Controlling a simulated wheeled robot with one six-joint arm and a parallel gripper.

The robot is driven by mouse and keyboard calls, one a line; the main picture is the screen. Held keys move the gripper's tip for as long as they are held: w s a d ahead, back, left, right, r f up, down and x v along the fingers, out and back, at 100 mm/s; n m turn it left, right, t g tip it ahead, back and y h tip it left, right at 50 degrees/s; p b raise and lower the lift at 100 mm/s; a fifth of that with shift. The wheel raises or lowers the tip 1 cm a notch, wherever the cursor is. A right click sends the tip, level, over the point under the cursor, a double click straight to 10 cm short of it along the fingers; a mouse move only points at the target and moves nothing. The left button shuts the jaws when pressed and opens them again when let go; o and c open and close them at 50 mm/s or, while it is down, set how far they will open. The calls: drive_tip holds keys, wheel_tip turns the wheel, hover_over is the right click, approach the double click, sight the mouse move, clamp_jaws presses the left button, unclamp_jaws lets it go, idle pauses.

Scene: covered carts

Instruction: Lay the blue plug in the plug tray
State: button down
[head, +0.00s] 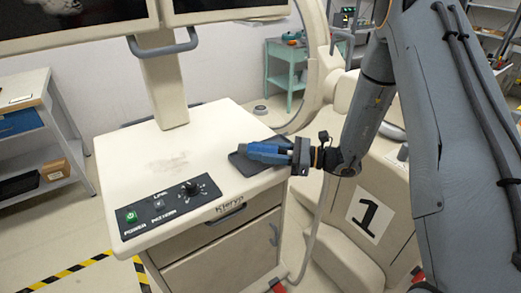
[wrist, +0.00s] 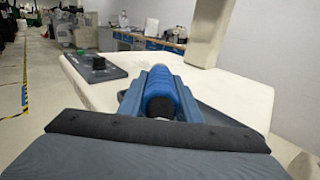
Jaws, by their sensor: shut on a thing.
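The blue plug (wrist: 162,88) is a ribbed blue cylinder in the wrist view, held between the two blue fingers of my gripper (wrist: 160,76). In the head view my gripper (head: 264,151) reaches in from the right, its jaws shut on the plug and over the dark plug tray. The plug can hardly be told from the fingers there. The plug tray (head: 243,165) is a flat dark tray at the right side of the cart top, partly hidden by my gripper. A dark part of it shows right of the fingers in the wrist view (wrist: 217,116). The gap between plug and tray cannot be judged.
The cream cart top (head: 135,165) is mostly clear. A control panel (head: 170,205) with a knob and green switch lies at its front left. A monitor post (head: 163,85) rises at the back.

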drive_tip(key=shift+f, duration=0.15)
drive_tip(key=shift+f+b, duration=0.35)
drive_tip(key=shift+f, duration=0.1)
drive_tip(key=shift+f, duration=0.1)
drive_tip(key=c, duration=1.4)
unclamp_jaws()
drive_tip(key=shift+s, duration=0.1)
drive_tip(key=shift+o, duration=0.6)
drive_tip(key=shift+f, duration=0.1)
